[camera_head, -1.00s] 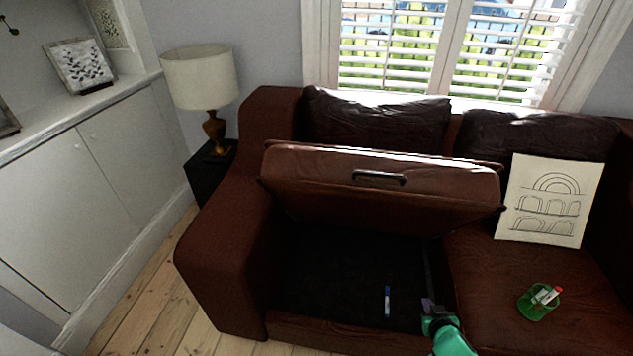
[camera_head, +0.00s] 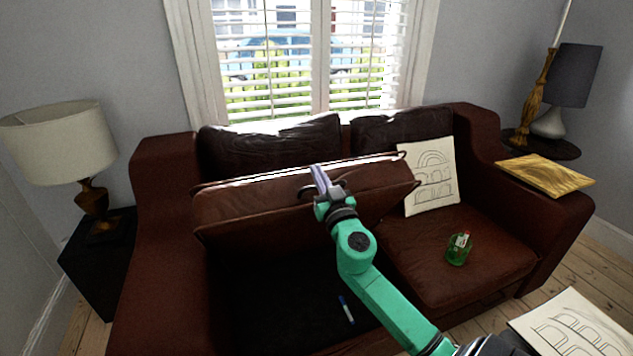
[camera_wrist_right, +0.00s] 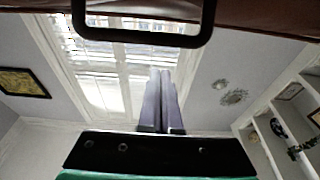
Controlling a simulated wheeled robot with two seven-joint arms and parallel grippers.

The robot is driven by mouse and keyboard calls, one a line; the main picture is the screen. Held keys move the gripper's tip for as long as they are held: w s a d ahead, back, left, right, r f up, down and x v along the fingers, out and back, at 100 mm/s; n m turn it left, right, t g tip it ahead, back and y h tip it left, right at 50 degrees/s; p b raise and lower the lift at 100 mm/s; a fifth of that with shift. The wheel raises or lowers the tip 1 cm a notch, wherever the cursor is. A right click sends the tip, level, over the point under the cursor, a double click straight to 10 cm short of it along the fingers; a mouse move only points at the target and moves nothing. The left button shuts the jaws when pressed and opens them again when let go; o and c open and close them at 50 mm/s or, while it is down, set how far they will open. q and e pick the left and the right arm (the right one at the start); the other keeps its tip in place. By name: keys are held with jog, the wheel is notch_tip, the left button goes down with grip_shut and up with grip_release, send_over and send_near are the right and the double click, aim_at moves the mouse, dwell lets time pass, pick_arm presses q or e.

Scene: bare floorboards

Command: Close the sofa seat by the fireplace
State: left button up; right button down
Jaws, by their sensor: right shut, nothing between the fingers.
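The sofa seat (camera_head: 255,205) is a brown leather lid, tilted up over an open dark compartment (camera_head: 270,295) in the left half of the sofa (camera_head: 155,255). A blue-and-white marker (camera_head: 346,309) lies inside the compartment. My right gripper (camera_head: 319,177) is shut and empty, in front of the lid near its raised top edge, and hides the middle of the lid in the head view. In the right wrist view the lid's dark handle (camera_wrist_right: 145,36) hangs above the shut fingers (camera_wrist_right: 160,98), which appear apart from it. My left gripper is not in view.
On the right seat are a sheet with drawn arches (camera_head: 430,177) and a green cup holding markers (camera_head: 458,249). A lamp (camera_head: 62,145) stands at the left. A wooden board (camera_head: 546,174) rests on the right armrest. Another drawing (camera_head: 575,325) lies at lower right.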

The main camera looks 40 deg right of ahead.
jog(key=shift+x, duration=1)
jog(key=f, duration=0.1)
jog(key=s+f+b, duration=0.1)
jog(key=f, duration=0.1)
jog(key=shift+s+a+f+b, duration=0.15)
jog(key=shift+s+f+b, duration=0.05)
jog(key=shift+b, duration=0.1)
jog(key=shift+s+a+f, duration=0.1)
jog(key=shift+s+f, duration=0.1)
jog(key=shift+f, duration=0.1)
